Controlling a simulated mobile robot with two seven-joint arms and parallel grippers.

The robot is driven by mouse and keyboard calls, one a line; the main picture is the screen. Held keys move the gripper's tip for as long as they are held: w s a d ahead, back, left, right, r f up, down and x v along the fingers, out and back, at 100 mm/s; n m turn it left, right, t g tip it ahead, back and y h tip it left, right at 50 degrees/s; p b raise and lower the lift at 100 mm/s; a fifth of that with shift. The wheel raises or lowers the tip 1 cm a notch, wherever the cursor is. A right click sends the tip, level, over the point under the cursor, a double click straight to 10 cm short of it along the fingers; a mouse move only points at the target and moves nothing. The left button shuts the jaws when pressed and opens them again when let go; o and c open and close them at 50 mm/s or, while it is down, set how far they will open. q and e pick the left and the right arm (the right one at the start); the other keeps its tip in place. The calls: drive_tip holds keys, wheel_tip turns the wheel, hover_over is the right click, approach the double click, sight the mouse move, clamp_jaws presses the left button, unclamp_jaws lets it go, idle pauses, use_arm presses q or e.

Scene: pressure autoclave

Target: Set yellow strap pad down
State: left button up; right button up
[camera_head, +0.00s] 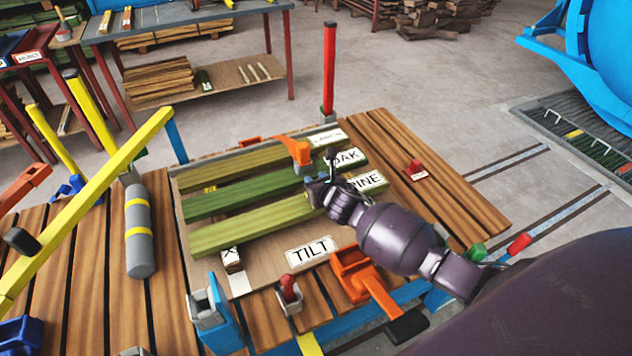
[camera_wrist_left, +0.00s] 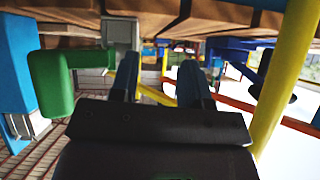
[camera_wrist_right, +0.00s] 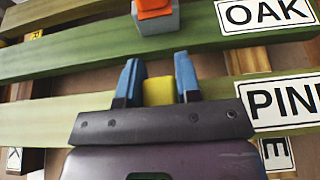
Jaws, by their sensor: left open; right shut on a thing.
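My right gripper (camera_head: 318,192) is over the right end of the nearest green board, beside the PINE sign (camera_head: 366,182). In the right wrist view its blue fingers (camera_wrist_right: 158,85) are shut on the yellow strap pad (camera_wrist_right: 158,91). The pad is above the PINE-labelled green board (camera_wrist_right: 60,115); I cannot tell whether it touches the wood. The pad is hidden or too small to make out in the head view. My left gripper (camera_wrist_left: 160,80) is open and empty below the slatted table's edge, seen only in its wrist view.
An orange clamp with a grey foot (camera_head: 302,158) stands on the OAK-labelled middle board (camera_head: 245,195). Near the table front are an orange bracket (camera_head: 352,270) and a TILT sign (camera_head: 310,250). A grey cylinder (camera_head: 139,230) lies left. A green handle (camera_wrist_left: 52,85) is beside my left gripper.

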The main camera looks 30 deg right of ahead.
drive_tip(key=shift+f, duration=0.1)
use_arm(q)
drive_tip(key=shift+s+f, duration=0.15)
drive_tip(key=shift+s, duration=0.05)
use_arm(e)
drive_tip(key=o, duration=0.9)
drive_tip(key=shift+s+r, duration=0.1)
drive_tip(key=shift+r, duration=0.15)
use_arm(q)
wheel_tip(320, 180, up, 2)
drive_tip(key=shift+a+r+p, duration=0.1)
drive_tip(key=shift+r+p, duration=0.1)
drive_tip(key=shift+p, duration=1.05)
use_arm(e)
drive_tip(key=v, duration=1.1)
drive_tip(key=shift+s, duration=0.4)
use_arm(q)
drive_tip(key=shift+w+r, duration=0.1)
